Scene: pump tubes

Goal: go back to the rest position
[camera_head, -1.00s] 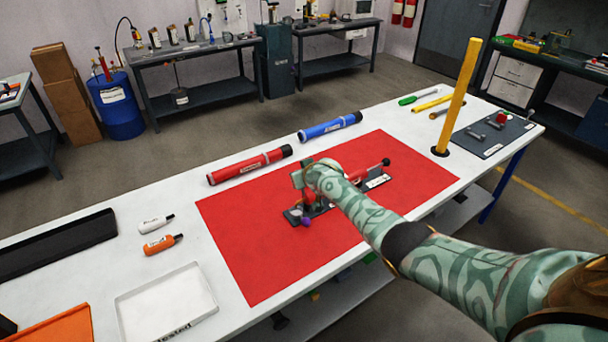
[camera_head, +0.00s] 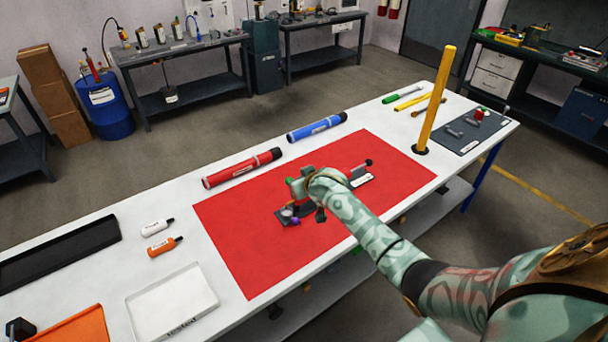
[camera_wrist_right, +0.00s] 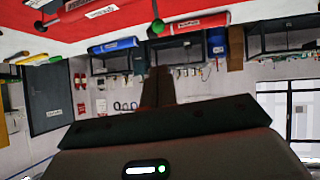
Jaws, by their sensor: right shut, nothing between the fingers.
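My right gripper (camera_head: 296,188) is above the red mat (camera_head: 240,255), over a pump assembly on a dark base (camera_head: 288,217). The arm and gripper hide the middle of the pump; its far end with a black tip (camera_head: 367,163) shows. In the wrist view the right gripper's dark fingers (camera_wrist_right: 158,75) are shut and empty, with part of the red pump (camera_wrist_right: 75,12) at the top left. My left gripper is not in view.
Behind the mat lie a red tube (camera_head: 240,168) and a blue tube (camera_head: 317,127). A yellow post (camera_head: 437,100) stands at the right. White and orange bottles (camera_head: 160,246), a white tray (camera_head: 172,305) and a black tray (camera_head: 60,252) are at the left. The mat's front is clear.

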